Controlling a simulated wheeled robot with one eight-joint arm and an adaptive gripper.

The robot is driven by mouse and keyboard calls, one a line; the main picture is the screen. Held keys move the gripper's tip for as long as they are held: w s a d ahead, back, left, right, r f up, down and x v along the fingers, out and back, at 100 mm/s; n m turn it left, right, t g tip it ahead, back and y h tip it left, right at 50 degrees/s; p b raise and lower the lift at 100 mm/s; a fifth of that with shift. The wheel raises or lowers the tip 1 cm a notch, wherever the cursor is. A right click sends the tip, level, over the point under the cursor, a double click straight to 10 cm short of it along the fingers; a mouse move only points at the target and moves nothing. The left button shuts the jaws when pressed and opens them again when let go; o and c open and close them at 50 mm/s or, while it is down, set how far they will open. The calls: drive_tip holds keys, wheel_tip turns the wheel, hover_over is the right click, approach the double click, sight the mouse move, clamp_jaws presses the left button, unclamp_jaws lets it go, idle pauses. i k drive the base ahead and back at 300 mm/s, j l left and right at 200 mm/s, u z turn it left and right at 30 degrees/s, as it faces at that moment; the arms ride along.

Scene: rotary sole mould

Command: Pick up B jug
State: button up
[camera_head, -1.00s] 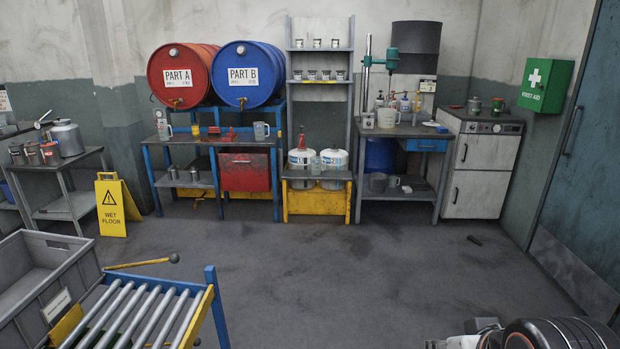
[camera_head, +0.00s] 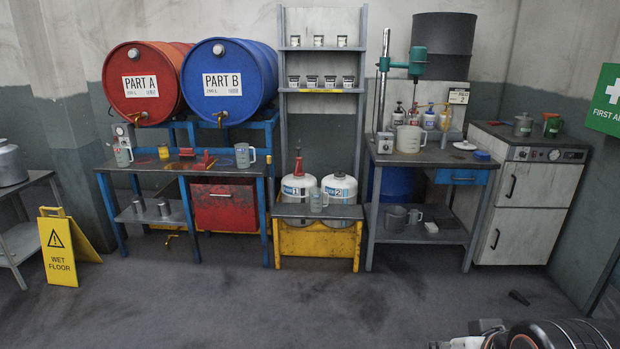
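A clear grey jug with a handle (camera_head: 245,156) stands upright on the blue-framed bench (camera_head: 228,172), below and right of the blue PART B drum (camera_head: 230,82). I take it as the B jug; no letter on it is readable. Part of my arm shows at the bottom right edge, far from both jugs. My gripper's fingers are not in view.
A yellow wet-floor sign (camera_head: 62,247) stands on the left. The floor in front is mostly clear.

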sight(242, 152)
drive_tip(key=i+u, duration=0.15)
drive_tip(key=i, duration=0.55)
drive_tip(key=i+l+u, duration=0.15)
drive_tip(key=i, duration=0.55)
drive_tip(key=i+l+u, duration=0.15)
drive_tip(key=i, duration=0.55)
